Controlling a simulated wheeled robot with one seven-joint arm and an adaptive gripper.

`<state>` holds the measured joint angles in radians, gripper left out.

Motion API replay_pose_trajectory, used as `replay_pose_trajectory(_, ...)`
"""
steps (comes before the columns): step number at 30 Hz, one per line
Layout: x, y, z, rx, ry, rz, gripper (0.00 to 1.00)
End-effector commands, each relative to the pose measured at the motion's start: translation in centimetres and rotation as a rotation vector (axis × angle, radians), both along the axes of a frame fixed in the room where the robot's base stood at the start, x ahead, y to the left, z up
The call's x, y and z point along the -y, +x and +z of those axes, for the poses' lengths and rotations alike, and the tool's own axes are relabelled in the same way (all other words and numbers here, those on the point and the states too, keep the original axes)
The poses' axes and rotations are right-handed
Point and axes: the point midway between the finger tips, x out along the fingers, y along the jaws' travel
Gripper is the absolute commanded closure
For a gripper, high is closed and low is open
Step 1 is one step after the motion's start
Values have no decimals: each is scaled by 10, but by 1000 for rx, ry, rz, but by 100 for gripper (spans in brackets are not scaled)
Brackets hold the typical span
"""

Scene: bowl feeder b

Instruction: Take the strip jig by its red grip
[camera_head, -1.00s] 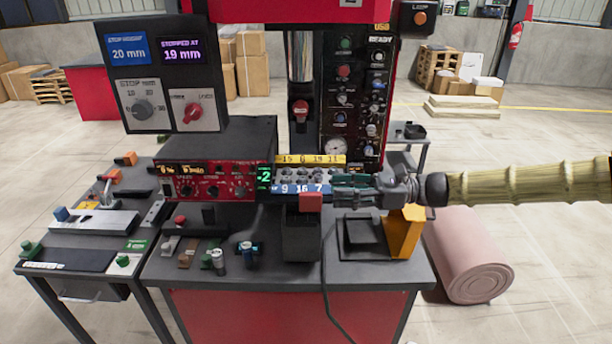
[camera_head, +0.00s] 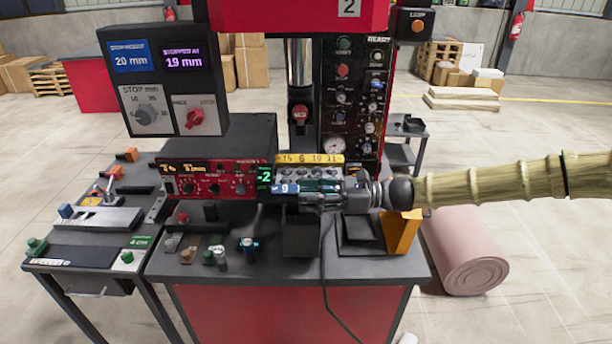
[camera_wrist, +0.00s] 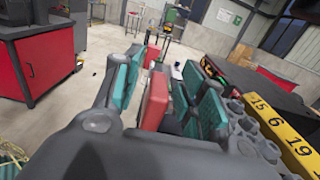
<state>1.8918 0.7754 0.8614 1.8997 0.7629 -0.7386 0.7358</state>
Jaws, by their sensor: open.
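The strip jig carries a yellow numbered strip (camera_head: 310,158) along its back and a blue numbered strip (camera_head: 286,188) along its front, with round grey pockets between. In the head view my gripper (camera_head: 312,187) reaches in from the right, covering the right part of the blue strip and hiding the red grip. In the wrist view the red grip (camera_wrist: 154,100) stands between the teal pads of my open gripper (camera_wrist: 160,80). Whether either pad touches it I cannot tell. The yellow strip (camera_wrist: 285,135) also shows at the right of the wrist view.
A red control panel (camera_head: 215,182) stands left of the jig, and a black gauge panel (camera_head: 357,110) behind it. An orange bracket (camera_head: 401,232) stands on the bench below my arm.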

Motion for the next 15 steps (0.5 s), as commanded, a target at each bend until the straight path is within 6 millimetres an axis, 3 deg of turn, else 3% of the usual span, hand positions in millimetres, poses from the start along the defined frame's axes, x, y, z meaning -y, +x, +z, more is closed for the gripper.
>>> replay_pose_trajectory(3, 0, 0, 0, 0, 0, 0, 63)
replay_pose_trajectory(9, 0, 0, 0, 0, 0, 0, 99)
replay_pose_trajectory(15, 0, 0, 1, 2, 1, 1, 100)
